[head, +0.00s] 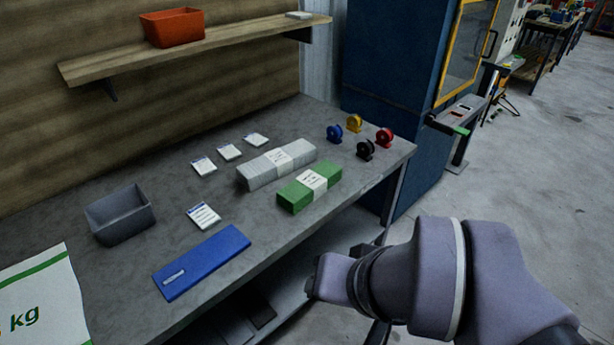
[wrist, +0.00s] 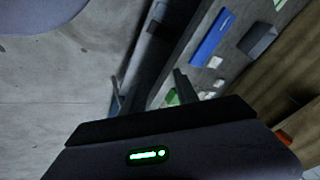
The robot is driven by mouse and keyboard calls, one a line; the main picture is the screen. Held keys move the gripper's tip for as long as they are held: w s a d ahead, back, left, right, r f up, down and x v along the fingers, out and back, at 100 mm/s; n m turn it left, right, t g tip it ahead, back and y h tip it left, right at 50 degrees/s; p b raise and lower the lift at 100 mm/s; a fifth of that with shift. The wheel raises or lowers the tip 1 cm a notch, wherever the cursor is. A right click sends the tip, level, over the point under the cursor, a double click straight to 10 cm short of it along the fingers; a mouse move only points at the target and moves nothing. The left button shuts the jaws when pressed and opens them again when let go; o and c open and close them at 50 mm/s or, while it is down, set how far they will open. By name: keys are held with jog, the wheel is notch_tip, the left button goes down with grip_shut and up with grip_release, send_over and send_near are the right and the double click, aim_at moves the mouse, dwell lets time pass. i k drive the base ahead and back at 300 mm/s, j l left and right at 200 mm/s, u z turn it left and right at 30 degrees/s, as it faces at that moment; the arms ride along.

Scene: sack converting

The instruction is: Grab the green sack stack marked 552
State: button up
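The green sack stack (head: 310,187) lies on the grey worktable near its front edge, with a white printed band around its middle. The print is too small to read. A little of the green stack also shows in the wrist view (wrist: 171,97), partly hidden by a finger. My gripper (wrist: 150,94) shows two dark fingers spread apart with nothing between them, so it is open and empty. In the head view my arm hangs in front of the table, to the lower right of the green stack and apart from it. The fingers are mostly hidden there.
A pale grey banded stack (head: 276,163) lies close behind the green one. Tape rolls (head: 365,149) stand to the right. A blue flat pad (head: 202,262), a grey bin (head: 121,215) and white cards (head: 203,216) lie left. A blue cabinet (head: 392,90) stands beyond the table.

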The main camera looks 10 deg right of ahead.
aim_at(313, 183)
jog(key=i+l+u, duration=0.15)
jog(key=i, duration=0.4)
jog(key=i+u, duration=0.2)
jog(key=i, duration=0.35)
jog(key=l, duration=0.1)
